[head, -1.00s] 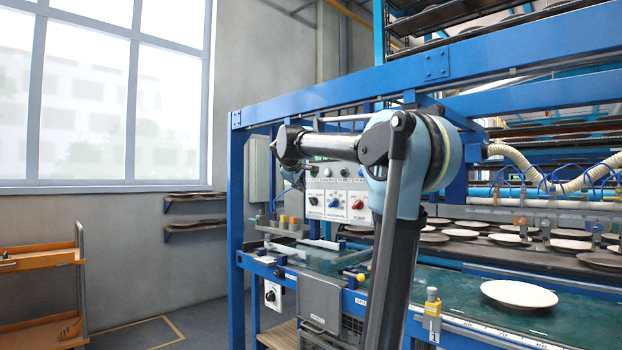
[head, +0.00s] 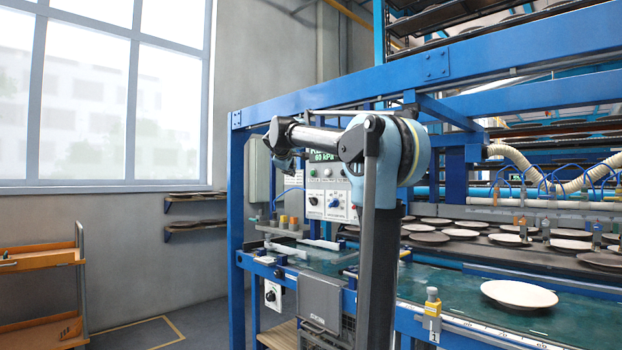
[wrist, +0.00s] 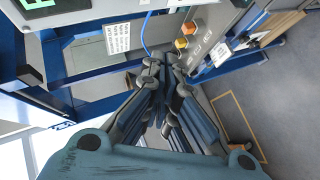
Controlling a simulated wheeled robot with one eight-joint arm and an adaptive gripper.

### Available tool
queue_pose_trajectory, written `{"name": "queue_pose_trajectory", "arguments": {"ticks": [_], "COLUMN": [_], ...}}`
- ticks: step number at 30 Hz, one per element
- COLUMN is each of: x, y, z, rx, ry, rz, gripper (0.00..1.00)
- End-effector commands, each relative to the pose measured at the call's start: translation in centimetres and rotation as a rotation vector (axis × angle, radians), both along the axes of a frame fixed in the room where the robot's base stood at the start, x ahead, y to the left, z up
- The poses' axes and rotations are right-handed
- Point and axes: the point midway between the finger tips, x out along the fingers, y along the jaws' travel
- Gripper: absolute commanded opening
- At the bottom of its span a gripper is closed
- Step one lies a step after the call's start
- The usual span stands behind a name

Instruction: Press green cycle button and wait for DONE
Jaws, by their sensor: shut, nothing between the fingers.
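The control panel (head: 325,203) stands behind my arm in the head view. Its screen (head: 323,156) has green characters including "60 kPa"; DONE cannot be read on it. Black and blue knobs sit below a row of small indicators. My arm covers the panel's right part, and I cannot make out the green cycle button. In the wrist view, a green-lit screen part (wrist: 38,3) shows at the top left edge. My gripper (wrist: 168,60) is shut and empty, its fingers together, with the panel's lower edge above and left of them.
Orange and yellow knobs (wrist: 184,35) lie just beyond my fingertips in the wrist view. A blue frame post (head: 237,210) stands left of the panel. Plates (head: 519,294) lie on the green belt to the right. An orange cart (head: 40,256) stands at the left.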

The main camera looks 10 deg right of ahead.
Motion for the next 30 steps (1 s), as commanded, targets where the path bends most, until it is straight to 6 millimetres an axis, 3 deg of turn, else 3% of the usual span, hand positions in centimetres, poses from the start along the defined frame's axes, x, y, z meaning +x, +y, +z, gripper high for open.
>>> {"name": "queue_pose_trajectory", "arguments": {"ticks": [18,30], "x": [4.0,4.6], "y": [-5.6,-6.4], "z": [0.0,0.0], "rx": [0.001,0.001], "ry": [0.000,0.000], "rz": [-0.003,0.000], "gripper": [0.00,0.00]}}
